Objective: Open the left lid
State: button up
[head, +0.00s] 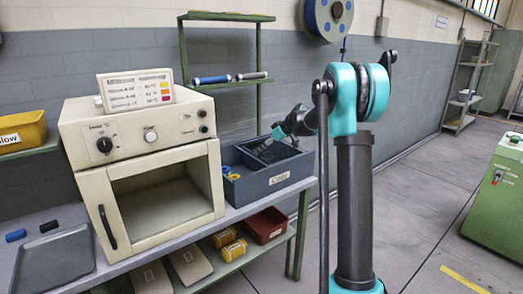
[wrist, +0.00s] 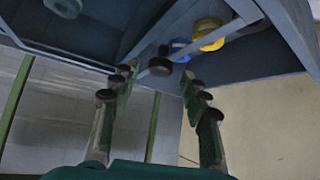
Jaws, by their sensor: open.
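A blue-grey two-part box (head: 262,190) with a label on its front stands on the bench, right of the cream oven. Its left compartment shows a blue roll and a yellow roll (head: 233,176); no flat cover lies over them. The rolls show at the upper right in the wrist view (wrist: 208,36). My gripper (head: 274,138) is over the box near its middle divider. In the wrist view my gripper (wrist: 158,76) is open, with a small dark knob (wrist: 160,67) between its fingertips. I cannot tell whether a finger touches it, or which panel is the left lid.
The cream oven (head: 160,195) stands close to the left of the box, with a sign (head: 135,91) on top. A red bin (head: 265,225) and yellow cans (head: 234,250) sit on the lower shelf.

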jog(key=v, duration=1)
jog(key=shift+r, duration=0.25)
jog(key=shift+s+d, duration=0.1)
jog(key=shift+s, duration=0.05)
jog(key=s+d+f+m+h, duration=0.2)
jog(key=s+f, duration=0.5)
jog(key=s, duration=0.7)
jog(key=s+d+f+m+h, duration=0.2)
jog(key=s+f+m, duration=0.3)
jog(key=s, duration=0.9)
jog(key=s+d+f+m+h, duration=0.3)
jog(key=s+f+m, duration=0.1)
jog(key=s+f, duration=0.7)
jog(key=s, duration=0.3)
jog(key=shift+f+g+h, duration=0.2)
jog(key=shift+g+h, duration=0.1)
jog(key=shift+g, duration=0.1)
